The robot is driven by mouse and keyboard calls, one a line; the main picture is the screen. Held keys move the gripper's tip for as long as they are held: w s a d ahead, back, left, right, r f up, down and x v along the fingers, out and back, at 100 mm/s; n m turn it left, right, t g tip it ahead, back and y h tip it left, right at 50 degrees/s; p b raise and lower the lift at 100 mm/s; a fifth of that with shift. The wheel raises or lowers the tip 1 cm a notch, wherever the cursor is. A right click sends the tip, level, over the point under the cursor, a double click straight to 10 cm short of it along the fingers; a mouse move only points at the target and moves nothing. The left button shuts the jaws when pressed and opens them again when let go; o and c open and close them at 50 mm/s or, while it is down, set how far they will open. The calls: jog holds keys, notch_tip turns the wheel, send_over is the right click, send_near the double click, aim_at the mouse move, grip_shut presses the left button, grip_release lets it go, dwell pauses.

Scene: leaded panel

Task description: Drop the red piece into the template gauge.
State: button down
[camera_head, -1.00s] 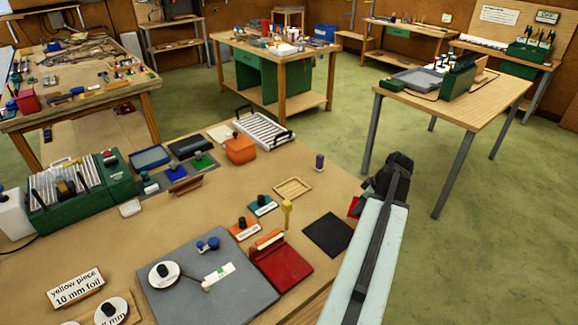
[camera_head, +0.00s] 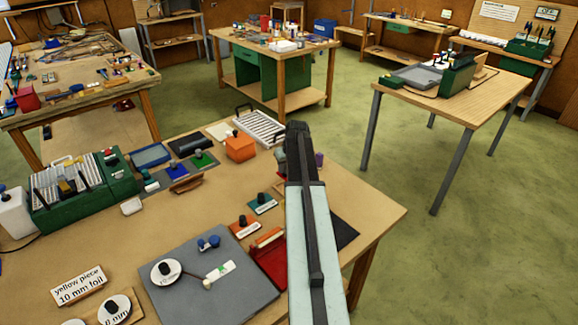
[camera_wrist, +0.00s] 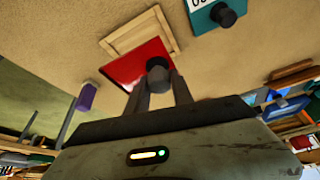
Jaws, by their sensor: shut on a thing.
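The red piece (camera_wrist: 128,66) is a flat red square with a dark round knob. My gripper (camera_wrist: 158,84) is shut on that knob in the wrist view, and the plate hangs level with the fingertips. A square wooden frame (camera_wrist: 128,26), which looks like the template gauge, lies on the table beyond the red piece. The piece covers part of it in this view; I cannot tell the height between them. In the head view my gripper (camera_head: 298,145) is over the table, and my arm hides the red piece and most of the frame.
A teal piece with a dark knob (camera_head: 262,203) lies beside the frame. A purple-topped post (camera_head: 319,159) stands near the right edge. A red tray (camera_head: 268,262), a grey board (camera_head: 205,285), an orange box (camera_head: 240,148) and a white rack (camera_head: 262,127) share the table.

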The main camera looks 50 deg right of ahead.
aim_at(286, 178)
jog(key=shift+w+f+b, duration=0.1)
jog(key=shift+f+b, duration=2.85)
jog(key=shift+f+b, duration=0.9)
jog(key=shift+b, duration=0.05)
jog(key=c, duration=1)
grip_release()
jog(key=shift+c, duration=0.2)
jog(key=shift+r, duration=0.1)
jog(key=p+v, duration=0.7)
jog(key=shift+s+r, duration=0.2)
jog(key=shift+r, duration=0.15)
jog(key=shift+f, duration=0.1)
